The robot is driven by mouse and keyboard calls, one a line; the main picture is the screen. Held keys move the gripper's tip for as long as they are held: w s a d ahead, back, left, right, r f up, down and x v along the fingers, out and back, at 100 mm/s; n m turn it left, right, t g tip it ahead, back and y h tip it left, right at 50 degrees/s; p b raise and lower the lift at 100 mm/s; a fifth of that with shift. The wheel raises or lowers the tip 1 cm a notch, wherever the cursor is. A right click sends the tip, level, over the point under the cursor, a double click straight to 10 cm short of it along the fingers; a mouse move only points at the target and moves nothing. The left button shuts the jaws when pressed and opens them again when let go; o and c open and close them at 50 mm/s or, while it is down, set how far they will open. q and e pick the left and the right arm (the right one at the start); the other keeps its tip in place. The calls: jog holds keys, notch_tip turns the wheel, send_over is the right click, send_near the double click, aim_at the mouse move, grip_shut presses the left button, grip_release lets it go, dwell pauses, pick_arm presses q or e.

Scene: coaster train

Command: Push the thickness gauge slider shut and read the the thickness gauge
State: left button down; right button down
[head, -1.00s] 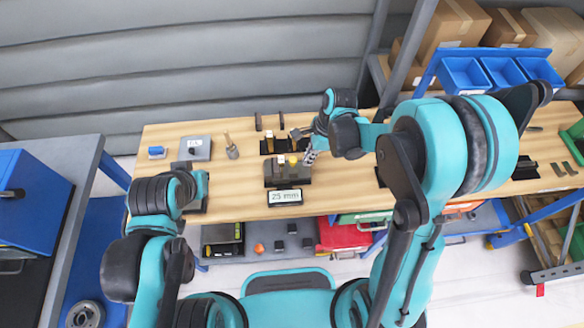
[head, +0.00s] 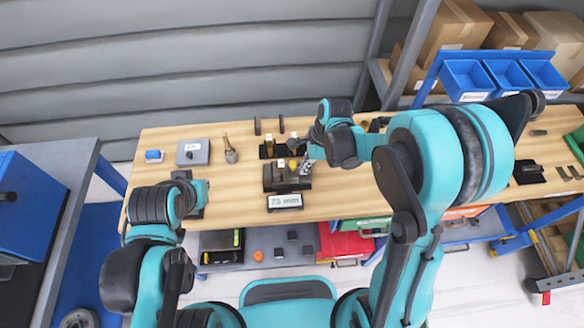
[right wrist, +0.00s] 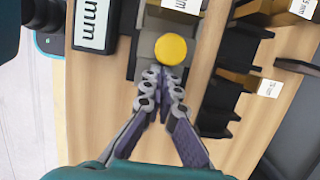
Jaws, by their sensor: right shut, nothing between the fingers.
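The thickness gauge (head: 272,183) is a dark block near the front edge of the wooden table, with a display (head: 285,202) in front of it that seems to read 25 mm. A round yellow knob (right wrist: 171,49) sits on the gauge's grey part in the right wrist view. My right gripper (right wrist: 167,74) is shut and empty, with its fingertips right at the knob's near edge; I cannot tell whether they touch. In the head view my right gripper (head: 305,168) is at the gauge's right end. My left gripper (head: 198,198) is low at the left, its fingers unclear.
Behind the gauge stand dark holders (head: 268,150) with small labels. A grey box (head: 193,152), a blue piece (head: 153,156) and a wooden-handled tool (head: 230,152) are at the left. Blue bins (head: 467,76) stand at the back right. The table between the gauge and the tool is clear.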

jog(key=shift+a, duration=1.25)
jog(key=shift+r, duration=0.15)
jog(key=shift+p+v, duration=2.05)
jog(key=shift+v, duration=0.9)
jog(key=shift+d, duration=0.1)
